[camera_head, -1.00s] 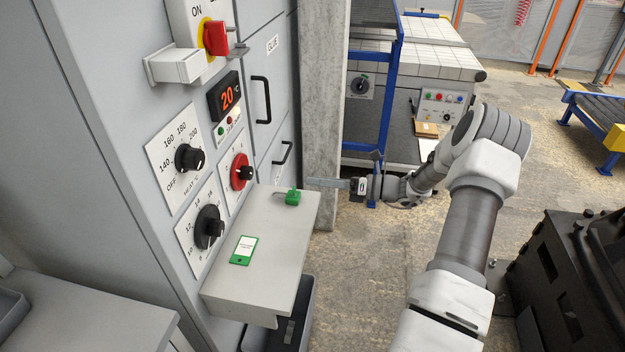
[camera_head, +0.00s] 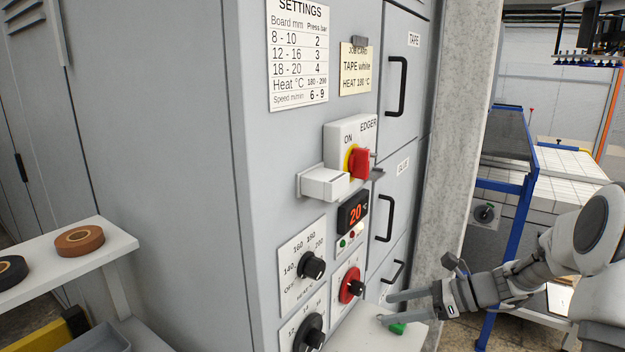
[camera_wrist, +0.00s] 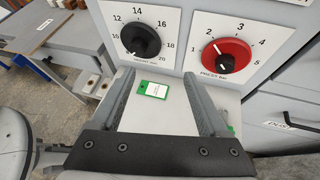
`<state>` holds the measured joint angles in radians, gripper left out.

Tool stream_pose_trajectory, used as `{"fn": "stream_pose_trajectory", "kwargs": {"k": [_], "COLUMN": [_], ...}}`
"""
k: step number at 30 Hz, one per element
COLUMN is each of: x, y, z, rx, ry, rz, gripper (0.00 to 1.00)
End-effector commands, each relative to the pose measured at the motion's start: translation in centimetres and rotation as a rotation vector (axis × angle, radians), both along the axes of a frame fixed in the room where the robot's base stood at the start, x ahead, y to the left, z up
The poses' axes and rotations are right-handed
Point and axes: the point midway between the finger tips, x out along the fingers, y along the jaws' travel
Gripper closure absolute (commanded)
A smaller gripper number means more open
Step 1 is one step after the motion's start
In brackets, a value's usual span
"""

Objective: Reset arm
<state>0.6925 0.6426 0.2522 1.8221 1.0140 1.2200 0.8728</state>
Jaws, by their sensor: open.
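My gripper (camera_head: 392,308) is at the lower right in the head view, just above the small grey shelf (camera_head: 372,336) on the front of the grey cabinet. In the wrist view my gripper (camera_wrist: 165,85) has its two fingers spread wide with nothing held between them. A green-edged tag (camera_wrist: 153,89) lies on the shelf and shows between the fingers. A green object (camera_head: 397,328) sits on the shelf below the gripper, partly hidden. My arm reaches in from the right.
The cabinet carries a heat dial (camera_head: 311,265), a red press dial (camera_head: 351,285), a red switch (camera_head: 359,163) and a "20" display (camera_head: 353,212). A side table (camera_head: 117,243) with tape rolls stands at left. A concrete pillar (camera_head: 463,130) and a blue-framed machine (camera_head: 510,190) stand at right.

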Motion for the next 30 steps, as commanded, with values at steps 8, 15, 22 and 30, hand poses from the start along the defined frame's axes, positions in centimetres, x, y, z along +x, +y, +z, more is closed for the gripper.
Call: {"fn": "stream_pose_trajectory", "kwargs": {"k": [8, 15, 22, 30], "x": [-4.3, -8.5, -12.8, -17.8], "y": [4.4, 6.7, 8.0, 8.2], "z": [4.6, 8.2, 11.8, 15.6], "rx": [-0.333, -0.604, -0.856, -1.141], "ry": [-0.215, -0.426, -0.654, -0.941], "rz": [0.294, 0.555, 0.812, 1.106], "gripper": [0.22, 0.22, 0.22, 0.22]}}
